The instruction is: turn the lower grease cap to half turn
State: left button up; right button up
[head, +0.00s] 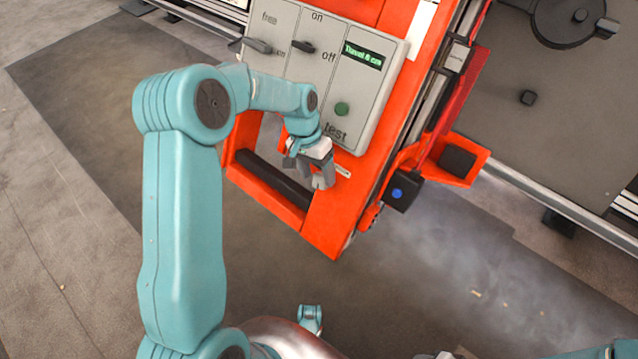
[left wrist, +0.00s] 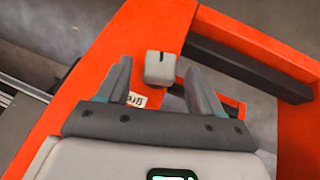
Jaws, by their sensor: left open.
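The grease cap (left wrist: 160,68) is a light grey rounded block with a short dark mark at its far edge, on the orange frame. I cannot tell from its look alone whether it is the lower one. My left gripper (head: 309,172) is over the orange frame below the control panel. In the left wrist view my left gripper (left wrist: 160,85) is open, its fingers on either side of the cap with gaps. In the head view the gripper hides the cap. A white label (left wrist: 136,99) shows beside the left finger. My right gripper is not in view.
The grey panel (head: 372,85) carries two lever switches, a green test button (head: 342,109) and a lit display (head: 363,54). Dark bars (head: 272,181) sit in the orange frame (head: 337,222). A black box with a blue button (head: 397,193) stands at right.

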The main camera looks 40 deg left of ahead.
aim_at(321, 181)
pick_arm(q)
jog(key=shift+b+x, duration=0.3)
jog(key=shift+x, duration=1.05)
jog(key=c, duration=1)
jog(key=shift+o, duration=0.2)
jog(key=shift+d+r+m+y+p, duration=0.1)
jog(key=shift+m+y+p, duration=0.25)
jog(key=shift+y, duration=0.25)
jog(key=shift+m+y+b, duration=0.3)
jog(key=shift+m+y, duration=0.15)
jog(key=shift+y, duration=0.35)
jog(key=o, duration=1)
jog(key=shift+c, duration=0.2)
